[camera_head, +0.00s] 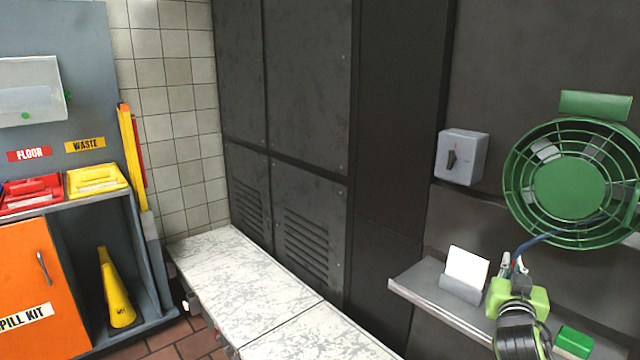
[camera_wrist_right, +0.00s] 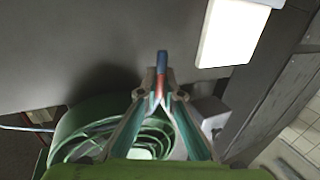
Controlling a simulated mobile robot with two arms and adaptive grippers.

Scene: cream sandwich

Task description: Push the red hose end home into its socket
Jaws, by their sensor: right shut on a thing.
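My right gripper (camera_head: 514,264) shows at the lower right of the head view, above the grey shelf and below the green fan. In the right wrist view its two fingers (camera_wrist_right: 161,97) meet on a thin red and blue piece (camera_wrist_right: 162,63). Red shows between the fingertips and blue sticks out beyond them. It looks like a hose end, but I cannot tell for certain. In the head view a thin blue strand (camera_head: 535,240) shows by the fingertips, in front of the fan. I cannot make out a socket in either view. My left gripper is not in view.
The green caged fan (camera_head: 572,190) and a grey switch box (camera_head: 462,157) are on the dark wall. A white card (camera_head: 467,267) stands on the shelf (camera_head: 440,306), with a green block (camera_head: 574,342) to the right. A pale bench (camera_head: 225,270) is clear.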

